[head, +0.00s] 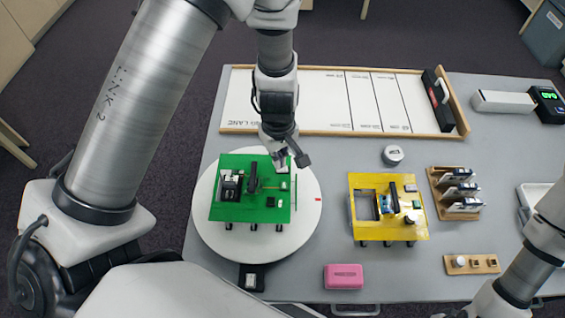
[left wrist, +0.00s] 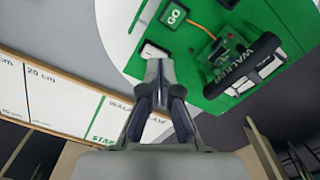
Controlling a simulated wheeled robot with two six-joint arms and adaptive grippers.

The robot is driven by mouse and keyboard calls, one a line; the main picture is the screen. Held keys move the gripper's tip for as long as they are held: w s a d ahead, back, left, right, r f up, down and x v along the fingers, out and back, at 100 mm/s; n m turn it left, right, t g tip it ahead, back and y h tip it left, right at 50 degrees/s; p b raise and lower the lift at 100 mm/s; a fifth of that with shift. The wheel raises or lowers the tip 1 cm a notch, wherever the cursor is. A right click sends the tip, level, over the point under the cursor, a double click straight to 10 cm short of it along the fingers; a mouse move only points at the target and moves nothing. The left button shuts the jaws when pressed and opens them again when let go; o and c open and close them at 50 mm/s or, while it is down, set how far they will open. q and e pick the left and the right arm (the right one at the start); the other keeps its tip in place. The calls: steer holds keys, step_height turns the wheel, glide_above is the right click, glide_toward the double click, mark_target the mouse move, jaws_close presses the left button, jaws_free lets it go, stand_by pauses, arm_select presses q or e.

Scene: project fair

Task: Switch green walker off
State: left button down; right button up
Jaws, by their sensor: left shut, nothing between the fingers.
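The green walker (head: 240,212) stands on a round white turntable (head: 210,232) in the head view. It has a green deck with black mechanism parts and a green button. My left gripper (head: 281,162) is shut and empty over the walker's far right corner. In the left wrist view, the shut fingertips (left wrist: 160,68) are at a small white switch (left wrist: 153,52) on the deck edge of the green walker (left wrist: 195,32). I cannot tell whether they touch it or which way it is set. A GO button (left wrist: 175,15) is beside it. My right gripper is out of view.
A yellow walker (head: 365,229) stands to the right. Behind lies a white measuring lane (head: 310,100) with a wooden frame. A pink box (head: 344,277), a round grey-white tin (head: 392,155) and a wooden rack (head: 440,190) are also on the grey table (head: 330,165).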

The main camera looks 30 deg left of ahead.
arm_select(q)
steer(key=shift+r+p, duration=2.25)
steer(key=shift+r, duration=0.45)
steer(key=shift+f, duration=0.1)
